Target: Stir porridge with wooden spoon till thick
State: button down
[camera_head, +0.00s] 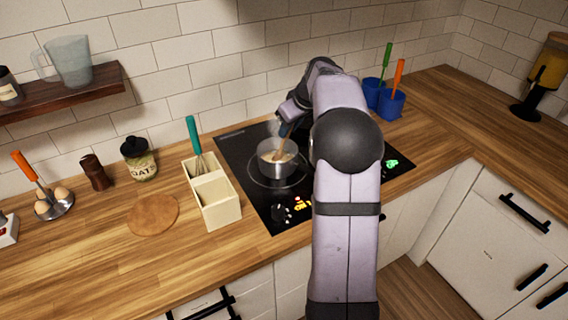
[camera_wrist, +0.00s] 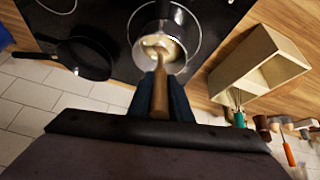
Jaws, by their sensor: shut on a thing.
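A steel pot (camera_head: 270,168) stands on the black cooktop (camera_head: 237,150), with pale porridge (camera_head: 284,157) inside. The pot also shows at the top of the wrist view (camera_wrist: 193,62). My gripper (camera_head: 284,131) is above the pot and shut on the wooden spoon (camera_wrist: 160,95). The spoon (camera_head: 279,147) slants down into the pot. Its lower end is in the pale porridge (camera_wrist: 172,49) in the wrist view. In the head view my arm hides part of the cooktop to the right of the pot.
A cream divided box (camera_head: 222,214) with a teal-handled whisk (camera_head: 193,135) stands left of the cooktop. A dark pan (camera_wrist: 84,58) shows in the wrist view. Blue cups (camera_head: 391,106) stand behind my arm. An oats jar (camera_head: 139,160) and round board (camera_head: 153,215) are further left.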

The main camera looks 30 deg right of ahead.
jog(key=shift+r+p, duration=3.4)
jog(key=shift+r, duration=0.85)
notch_tip(320, 180, up, 5)
jog(key=p, duration=0.4)
